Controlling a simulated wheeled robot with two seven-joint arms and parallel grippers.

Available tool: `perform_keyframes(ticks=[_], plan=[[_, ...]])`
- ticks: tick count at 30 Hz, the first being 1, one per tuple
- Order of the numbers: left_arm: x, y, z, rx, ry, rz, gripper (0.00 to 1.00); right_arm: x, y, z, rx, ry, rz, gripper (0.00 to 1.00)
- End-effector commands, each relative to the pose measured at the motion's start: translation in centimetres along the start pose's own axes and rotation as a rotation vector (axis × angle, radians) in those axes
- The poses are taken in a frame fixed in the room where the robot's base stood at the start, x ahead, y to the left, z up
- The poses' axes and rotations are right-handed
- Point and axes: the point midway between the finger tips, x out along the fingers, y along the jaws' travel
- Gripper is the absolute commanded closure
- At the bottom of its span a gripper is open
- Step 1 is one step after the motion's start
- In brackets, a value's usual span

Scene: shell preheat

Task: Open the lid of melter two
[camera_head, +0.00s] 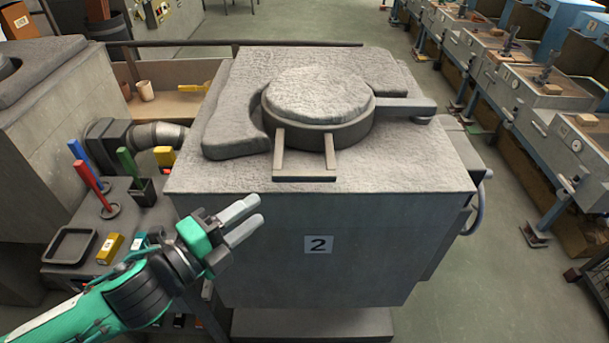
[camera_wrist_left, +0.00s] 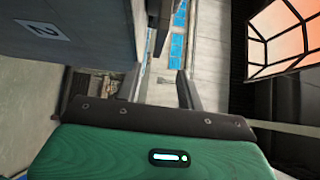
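Melter two (camera_head: 420,165) is a large grey block in the middle of the head view, with a "2" plate on its front. Its round, rough grey lid (camera_head: 318,92) lies flat on top, closed. A U-shaped handle (camera_head: 305,179) sticks out from the lid toward me, and a dark bar (camera_head: 405,106) runs from the lid to the right. My left gripper (camera_head: 260,210) is open and empty, in front of the melter's left front side, below and apart from the handle. In the left wrist view its fingers (camera_wrist_left: 160,85) stand apart, and the melter's numbered side (camera_wrist_left: 65,35) shows upper left. My right gripper is not in view.
Left of the melter, a low bench holds red, blue and green upright tools (camera_head: 88,177), a black tray (camera_head: 70,246) and small yellow boxes (camera_head: 109,248). A pipe (camera_head: 160,135) meets the melter's left side. Green floor (camera_head: 520,280) is open at right, before a row of machines.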

Motion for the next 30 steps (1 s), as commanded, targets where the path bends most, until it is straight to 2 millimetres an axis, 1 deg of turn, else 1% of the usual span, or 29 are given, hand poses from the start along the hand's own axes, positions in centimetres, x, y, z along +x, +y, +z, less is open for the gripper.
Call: perform_keyframes(ticks=[1,12,13,17,18,24,30], plan=[[0.3,0.3,0.1,0.001,-0.001,-0.004,0.62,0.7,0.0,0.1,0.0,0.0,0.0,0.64],[2.6,0.3,0.0,0.002,0.001,-0.003,0.62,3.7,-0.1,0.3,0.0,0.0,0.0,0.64],[3.3,-0.1,0.0,-0.002,0.0,-0.002,0.62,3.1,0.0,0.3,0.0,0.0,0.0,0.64],[5.5,-0.2,-0.1,-0.002,0.001,-0.002,0.62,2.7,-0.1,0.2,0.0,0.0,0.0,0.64],[6.2,-0.4,0.0,-0.004,0.0,0.0,0.62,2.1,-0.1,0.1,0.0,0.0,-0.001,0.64],[9.8,-0.3,0.0,-0.003,-0.002,0.0,0.62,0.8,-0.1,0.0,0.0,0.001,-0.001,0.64],[12.3,-0.2,0.0,-0.003,-0.001,0.001,0.62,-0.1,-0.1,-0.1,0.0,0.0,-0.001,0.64]])
